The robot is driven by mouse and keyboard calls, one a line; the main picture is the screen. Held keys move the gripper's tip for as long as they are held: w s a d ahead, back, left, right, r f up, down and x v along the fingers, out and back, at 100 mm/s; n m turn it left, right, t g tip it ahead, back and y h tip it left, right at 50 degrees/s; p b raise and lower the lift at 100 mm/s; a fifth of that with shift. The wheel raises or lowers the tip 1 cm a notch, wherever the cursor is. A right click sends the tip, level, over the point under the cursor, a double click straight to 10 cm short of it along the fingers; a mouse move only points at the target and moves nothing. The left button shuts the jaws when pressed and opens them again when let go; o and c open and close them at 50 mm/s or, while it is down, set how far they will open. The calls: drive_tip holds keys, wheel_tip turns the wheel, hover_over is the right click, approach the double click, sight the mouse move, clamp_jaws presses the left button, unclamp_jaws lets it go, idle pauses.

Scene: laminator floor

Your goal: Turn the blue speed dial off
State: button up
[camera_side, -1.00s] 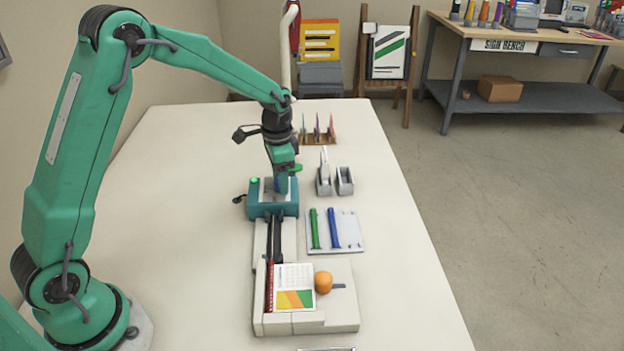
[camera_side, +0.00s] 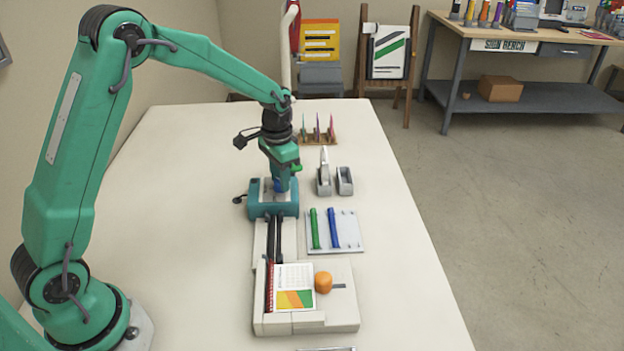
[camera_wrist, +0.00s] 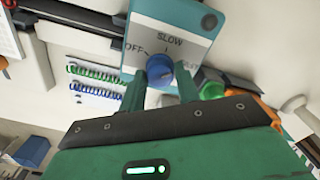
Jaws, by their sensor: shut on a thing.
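The blue speed dial (camera_wrist: 182,70) sits on the pale face of the teal laminator box (camera_side: 259,207). In the wrist view the label OFF is left of the dial, SLOW is above it, and a third label to the right is partly covered. My gripper (camera_wrist: 161,82) is shut on the dial, one finger on each side. I cannot clearly read where the dial points. A round lamp (camera_wrist: 209,21) at the panel's corner looks dark. In the side view my gripper (camera_side: 280,187) reaches down onto the box, and the dial is mostly hidden.
A tray with green and blue spines (camera_side: 346,232) lies right of the machine. Grey holders (camera_side: 345,182) stand behind it. An orange knob (camera_side: 323,282) and a printed calendar sheet (camera_side: 295,274) are on the machine's front part. The table at right is clear.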

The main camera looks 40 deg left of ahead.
drive_tip(key=n, duration=0.5)
drive_tip(key=shift+n, duration=0.3)
drive_tip(key=n, duration=1)
drive_tip(key=shift+n, duration=2.6)
drive_tip(key=o, duration=1)
drive_tip(key=shift+r, duration=0.1)
